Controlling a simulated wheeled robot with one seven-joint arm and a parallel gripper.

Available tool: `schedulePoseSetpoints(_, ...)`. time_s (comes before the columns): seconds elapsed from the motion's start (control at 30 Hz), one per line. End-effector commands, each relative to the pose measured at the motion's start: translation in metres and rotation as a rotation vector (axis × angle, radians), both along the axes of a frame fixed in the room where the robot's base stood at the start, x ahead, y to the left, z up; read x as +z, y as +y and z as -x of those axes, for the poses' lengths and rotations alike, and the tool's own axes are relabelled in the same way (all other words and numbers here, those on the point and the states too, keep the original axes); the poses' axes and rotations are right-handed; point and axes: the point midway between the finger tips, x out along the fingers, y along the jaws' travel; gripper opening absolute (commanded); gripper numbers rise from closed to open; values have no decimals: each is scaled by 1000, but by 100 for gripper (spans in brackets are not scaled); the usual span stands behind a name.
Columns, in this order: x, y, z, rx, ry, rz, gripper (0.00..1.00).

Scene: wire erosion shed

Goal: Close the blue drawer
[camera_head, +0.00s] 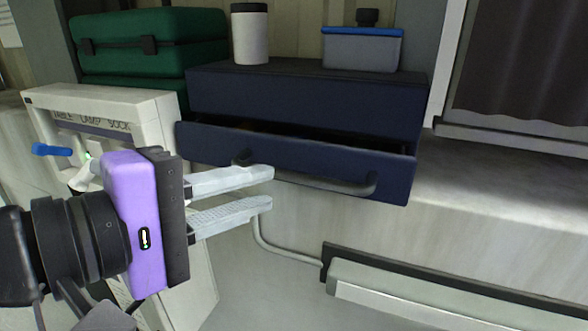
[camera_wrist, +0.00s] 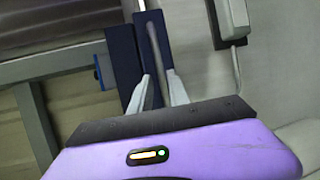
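The dark blue drawer (camera_head: 300,165) is pulled partly out of its dark blue cabinet (camera_head: 310,95), with a dark gap above its front. Its grey bar handle (camera_head: 320,182) runs across the front. My gripper (camera_head: 271,188), with a purple body and two pale fingers, is open at the left part of the handle. In the wrist view the handle (camera_wrist: 158,45) lines up with the space between the fingertips (camera_wrist: 160,75). I cannot tell whether they touch it. Part of the handle's left end is hidden behind the upper finger.
A white cup (camera_head: 250,35) and a grey box with a blue rim (camera_head: 360,50) stand on the cabinet. Green cases (camera_head: 150,45) and a white panel (camera_head: 105,105) are at left. The ledge (camera_head: 500,180) is clear at right. A pale rail (camera_head: 430,300) is below.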

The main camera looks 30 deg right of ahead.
Motion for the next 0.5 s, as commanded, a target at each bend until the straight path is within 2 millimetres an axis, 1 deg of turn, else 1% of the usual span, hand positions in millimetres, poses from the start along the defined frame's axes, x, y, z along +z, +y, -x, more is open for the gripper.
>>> schedulePoseSetpoints(0.13, 0, -16, -3, -2, -1, 0, 22)
schedulePoseSetpoints(0.4, -7, -55, -12, -2, 0, 1, 22)
schedulePoseSetpoints(0.5, -10, -65, -15, -1, 1, 1, 22)
